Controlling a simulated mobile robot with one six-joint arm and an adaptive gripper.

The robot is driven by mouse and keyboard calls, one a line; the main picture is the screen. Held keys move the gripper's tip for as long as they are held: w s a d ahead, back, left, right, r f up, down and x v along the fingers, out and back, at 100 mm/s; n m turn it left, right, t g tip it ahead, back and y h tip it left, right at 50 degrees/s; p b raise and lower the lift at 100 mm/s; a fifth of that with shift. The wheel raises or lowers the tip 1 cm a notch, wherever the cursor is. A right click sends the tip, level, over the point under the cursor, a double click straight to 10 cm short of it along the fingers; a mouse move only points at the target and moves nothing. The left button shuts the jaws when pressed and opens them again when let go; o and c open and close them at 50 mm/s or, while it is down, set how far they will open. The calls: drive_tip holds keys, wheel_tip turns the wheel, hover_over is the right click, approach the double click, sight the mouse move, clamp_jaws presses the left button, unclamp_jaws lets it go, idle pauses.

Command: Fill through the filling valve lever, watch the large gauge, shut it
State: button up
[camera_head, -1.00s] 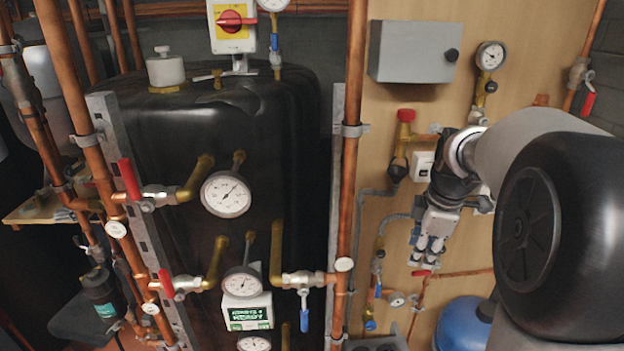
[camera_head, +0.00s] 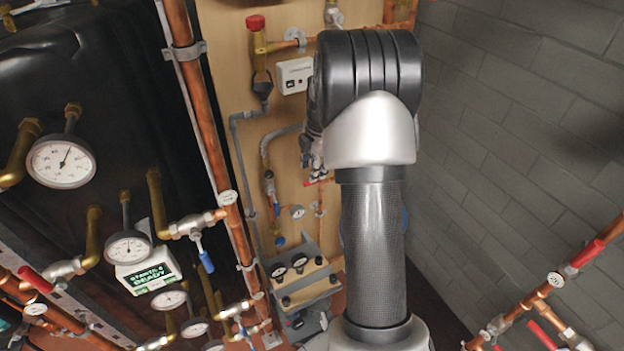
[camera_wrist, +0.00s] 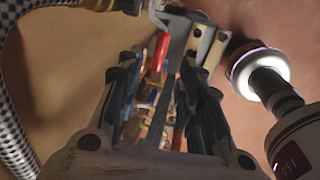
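A red lever (camera_head: 318,181) shows on the board pipework in the head view, just below my gripper (camera_head: 314,158). It looks like the filling valve lever, but its set position is unclear. My arm hides much of the gripper there. In the wrist view, my gripper (camera_wrist: 163,100) has its fingers spread, with a red lever (camera_wrist: 158,52) beyond their tips, toward the left finger. Contact cannot be judged. Of the several dials, the biggest in view is a white gauge (camera_head: 62,162) on the black tank at left; its needle points up and slightly right. Whether it is the task's large gauge is unclear.
A copper pipe (camera_head: 200,95) runs down between tank and board. A small gauge (camera_head: 298,211) sits below the red lever. A red-capped valve (camera_head: 256,35) is above. A checkered hose (camera_wrist: 18,110) passes left of my gripper. Red-levered pipes (camera_head: 587,253) stand at right.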

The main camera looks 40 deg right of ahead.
drive_tip(key=shift+w+d+f, duration=0.1)
drive_tip(key=shift+w+f, duration=0.1)
drive_tip(key=shift+f, duration=0.7)
drive_tip(key=shift+w+d+f, duration=0.1)
drive_tip(key=shift+w+f, duration=0.05)
drive_tip(key=shift+f, duration=0.75)
drive_tip(key=shift+w+f, duration=0.2)
drive_tip(key=shift+f, duration=0.7)
drive_tip(key=shift+c, duration=0.4)
clamp_jaws()
